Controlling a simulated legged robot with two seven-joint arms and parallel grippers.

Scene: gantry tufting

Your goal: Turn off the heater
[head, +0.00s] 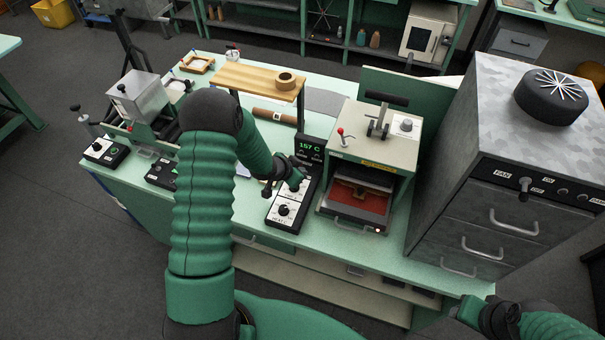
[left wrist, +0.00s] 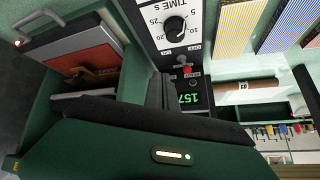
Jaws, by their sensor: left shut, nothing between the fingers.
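The black control box (head: 283,213) stands on the green bench, left of the heat press (head: 372,150). Its green display (head: 310,147) reads 157 C, and the display also shows upside down in the left wrist view (left wrist: 189,98). A red-tipped toggle switch (left wrist: 186,69) sits between this display and the TIME S dial (left wrist: 177,26). A lower dial (head: 284,210) shows in the head view. My left gripper (head: 294,182) is shut and empty over the box; its dark fingers (left wrist: 160,92) are close beside the switch. Contact cannot be told. My right gripper (head: 472,312) is at lower right, its jaws unclear.
The press has a red-brown platen (head: 358,198) and a red-knobbed lever (head: 341,131). A grey metal cabinet (head: 495,150) stands to its right. A wooden shelf with a tape roll (head: 286,81) is behind the box. Another small control box (head: 105,152) is at left.

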